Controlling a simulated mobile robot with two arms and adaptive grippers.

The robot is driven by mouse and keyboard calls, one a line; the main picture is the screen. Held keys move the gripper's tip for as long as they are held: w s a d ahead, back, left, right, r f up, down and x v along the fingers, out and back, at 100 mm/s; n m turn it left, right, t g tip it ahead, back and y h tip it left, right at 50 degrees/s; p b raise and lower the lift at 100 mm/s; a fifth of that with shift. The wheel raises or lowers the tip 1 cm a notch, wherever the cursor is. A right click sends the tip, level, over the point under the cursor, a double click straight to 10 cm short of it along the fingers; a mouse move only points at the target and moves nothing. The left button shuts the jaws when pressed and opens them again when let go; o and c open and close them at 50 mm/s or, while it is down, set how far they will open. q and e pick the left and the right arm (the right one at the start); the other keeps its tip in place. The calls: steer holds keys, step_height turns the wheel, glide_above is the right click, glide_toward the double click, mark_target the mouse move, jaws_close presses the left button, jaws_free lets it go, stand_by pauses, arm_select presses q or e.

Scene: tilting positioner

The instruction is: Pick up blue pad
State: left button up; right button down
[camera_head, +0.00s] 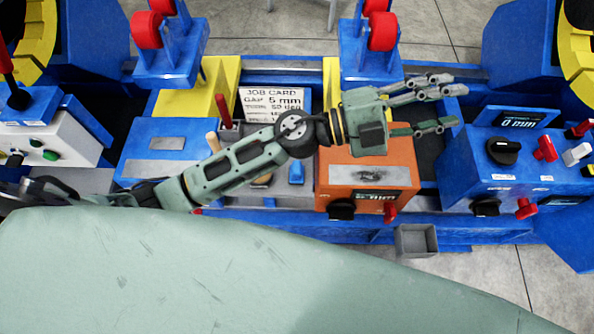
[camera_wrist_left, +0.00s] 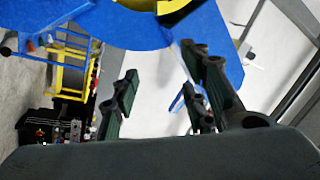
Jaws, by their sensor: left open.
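My left gripper (camera_head: 452,104) is open in the head view, with its fingers pointing right. Its arm crosses from the left, above the workbench and the orange box. Nothing shows between the fingers, and they also stand apart and empty in the left wrist view (camera_wrist_left: 160,66). A small blue piece (camera_head: 297,172) lies left of the orange box, below my left forearm. I cannot tell whether it is the blue pad, since much around it is blue and the arm hides part of the bench. My right gripper is not in view.
An orange box (camera_head: 398,165) with a knob and display sits under my left wrist. A blue control box (camera_head: 510,165) stands at right, a job card (camera_head: 272,101) behind my arm. Red rollers (camera_head: 383,31) rise at the back. A small grey bin (camera_head: 416,240) is at the front edge.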

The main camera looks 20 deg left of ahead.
arm_select(q)
step_height(320, 180, down, 5)
steer(key=s+d+m+g+y, duration=0.1)
steer(key=s+d+m+g, duration=0.15)
steer(key=m+g, duration=0.25)
steer(key=m+g+y, duration=0.2)
steer(key=g+y, duration=0.3)
steer(key=y, duration=1.2)
glide_above(297, 166)
steer(key=w, duration=0.2)
steer(key=f, duration=2.2)
steer(key=shift+s+d, duration=0.2)
steer(key=shift+d, duration=0.05)
steer(key=shift+s+a+f+y+b, duration=0.1)
steer(key=shift+a+f+y+b, duration=0.15)
steer(key=shift+f+b, duration=0.35)
steer(key=shift+s+a+f+y+b, duration=0.1)
steer(key=shift+a+f+y+b, duration=0.2)
steer(key=shift+f, duration=0.35)
steer(key=f+b, duration=0.1)
steer(key=s+f+b, duration=0.1)
steer(key=f, duration=0.1)
steer(key=f+b, duration=0.1)
steer(key=f, duration=0.1)
steer(key=shift+s+d+f, duration=0.1)
steer(key=shift+s+d, duration=0.1)
steer(key=shift+d, duration=0.1)
steer(key=shift+c, duration=0.5)
